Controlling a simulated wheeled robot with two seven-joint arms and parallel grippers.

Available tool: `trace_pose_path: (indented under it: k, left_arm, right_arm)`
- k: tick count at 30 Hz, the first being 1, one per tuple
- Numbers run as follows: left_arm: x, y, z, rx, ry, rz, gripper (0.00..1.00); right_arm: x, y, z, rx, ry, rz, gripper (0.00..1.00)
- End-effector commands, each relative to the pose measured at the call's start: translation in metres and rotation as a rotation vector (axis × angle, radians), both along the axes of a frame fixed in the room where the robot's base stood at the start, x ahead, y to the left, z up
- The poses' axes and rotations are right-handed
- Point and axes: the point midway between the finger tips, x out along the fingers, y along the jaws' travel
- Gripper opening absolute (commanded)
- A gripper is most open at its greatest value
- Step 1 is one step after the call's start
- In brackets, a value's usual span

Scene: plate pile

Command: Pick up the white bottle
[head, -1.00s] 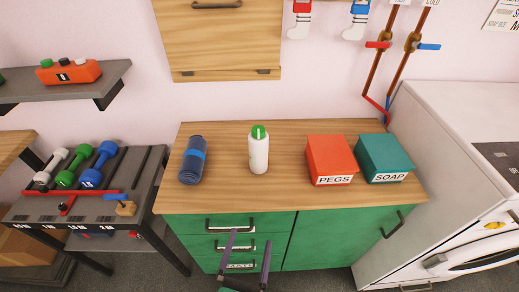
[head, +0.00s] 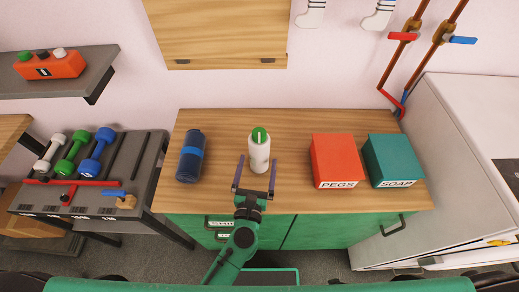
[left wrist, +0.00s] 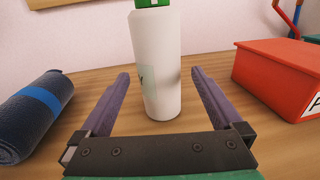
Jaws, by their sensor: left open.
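The white bottle (head: 259,155) with a green cap stands upright on the wooden counter top (head: 222,188). In the left wrist view the bottle (left wrist: 155,62) is in the middle, with part of a label on its left side. My left gripper (head: 256,176) is open and empty. Its fingertips reach to either side of the bottle's lower part, with a gap on each side. In the left wrist view the two purple-grey fingers (left wrist: 160,85) flank the bottle. My right gripper is not in view.
A dumbbell rack (head: 85,185) stands further left, a white machine (head: 450,170) at right.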

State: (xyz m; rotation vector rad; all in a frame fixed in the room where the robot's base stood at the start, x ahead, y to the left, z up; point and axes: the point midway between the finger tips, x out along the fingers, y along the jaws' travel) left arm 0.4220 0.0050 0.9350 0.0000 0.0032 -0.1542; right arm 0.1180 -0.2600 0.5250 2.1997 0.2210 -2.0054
Motion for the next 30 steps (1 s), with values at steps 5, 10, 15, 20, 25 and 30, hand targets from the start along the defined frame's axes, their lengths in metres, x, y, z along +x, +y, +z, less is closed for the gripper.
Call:
trace_pose_path:
  k: [5, 10, 15, 20, 25, 30]
  left_arm:
    - [0.029, -0.004, 0.002, 0.0, -0.002, 0.001, 1.0]
    - [0.031, -0.004, 0.0, 0.0, 0.0, 0.001, 1.0]
    - [0.03, -0.004, 0.0, 0.0, 0.0, 0.0, 0.5]
    - [0.03, -0.004, 0.0, 0.001, -0.001, 0.0, 0.0]
    - [0.031, -0.004, 0.001, 0.001, -0.003, 0.001, 0.0]
    - [0.031, -0.004, 0.013, 0.0, -0.004, 0.001, 0.0]
  right_arm:
    - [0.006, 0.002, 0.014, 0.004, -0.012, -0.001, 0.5]
    - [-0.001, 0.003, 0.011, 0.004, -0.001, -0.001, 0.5]
    - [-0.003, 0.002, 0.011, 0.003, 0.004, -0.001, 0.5]
    - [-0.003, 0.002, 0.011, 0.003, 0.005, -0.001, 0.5]
    - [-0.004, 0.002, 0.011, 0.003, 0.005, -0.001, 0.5]
    - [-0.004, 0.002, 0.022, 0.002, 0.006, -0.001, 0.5]
